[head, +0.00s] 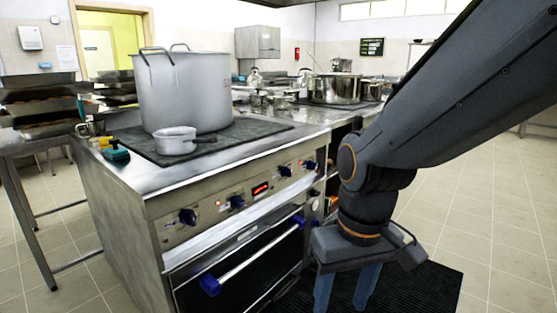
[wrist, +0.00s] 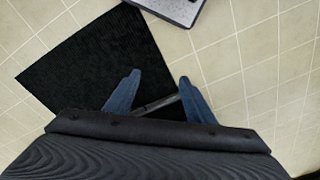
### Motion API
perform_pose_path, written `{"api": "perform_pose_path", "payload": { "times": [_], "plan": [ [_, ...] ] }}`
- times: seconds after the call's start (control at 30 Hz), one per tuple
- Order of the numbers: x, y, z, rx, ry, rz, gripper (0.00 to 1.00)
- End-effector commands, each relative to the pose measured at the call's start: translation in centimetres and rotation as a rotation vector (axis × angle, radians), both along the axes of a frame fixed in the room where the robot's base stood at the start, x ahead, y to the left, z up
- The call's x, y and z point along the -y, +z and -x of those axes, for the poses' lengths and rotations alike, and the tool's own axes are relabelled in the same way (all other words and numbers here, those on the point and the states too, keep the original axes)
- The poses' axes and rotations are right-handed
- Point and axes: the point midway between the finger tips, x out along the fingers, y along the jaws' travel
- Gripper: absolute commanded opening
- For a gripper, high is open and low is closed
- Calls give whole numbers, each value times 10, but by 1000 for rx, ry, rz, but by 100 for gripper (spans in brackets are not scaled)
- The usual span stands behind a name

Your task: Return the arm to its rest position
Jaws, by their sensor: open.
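My gripper (head: 344,290) hangs at the end of my arm, in front of the stove's right side in the head view, pointing down. Its two blue fingers are apart and nothing is between them. In the wrist view my gripper (wrist: 155,92) is also open and empty, over the floor. My arm comes in from the upper right of the head view and bends down at the wrist. The fingertips are partly cut off at the bottom edge of the head view.
A large grey stockpot (head: 185,92) and a small saucepan (head: 175,141) stand on the stove (head: 240,205). A blue-handled oven door (head: 245,268) faces the front. A black floor mat (head: 430,284) lies below my gripper. Tiled floor (head: 490,215) is clear at right.

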Motion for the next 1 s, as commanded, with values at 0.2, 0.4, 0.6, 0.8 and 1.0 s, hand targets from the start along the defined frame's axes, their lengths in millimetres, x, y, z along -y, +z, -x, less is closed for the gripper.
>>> {"api": "perform_pose_path", "payload": {
  "times": [0.2,0.4,0.6,0.8,1.0],
  "plan": [
    [12,15,18,-50,-77,7,50],
    [22,26,16,-48,-105,15,50],
    [37,42,15,-49,-147,24,50],
    [62,67,17,-51,-211,38,50],
    [80,80,18,-52,-257,47,50]
  ]
}}
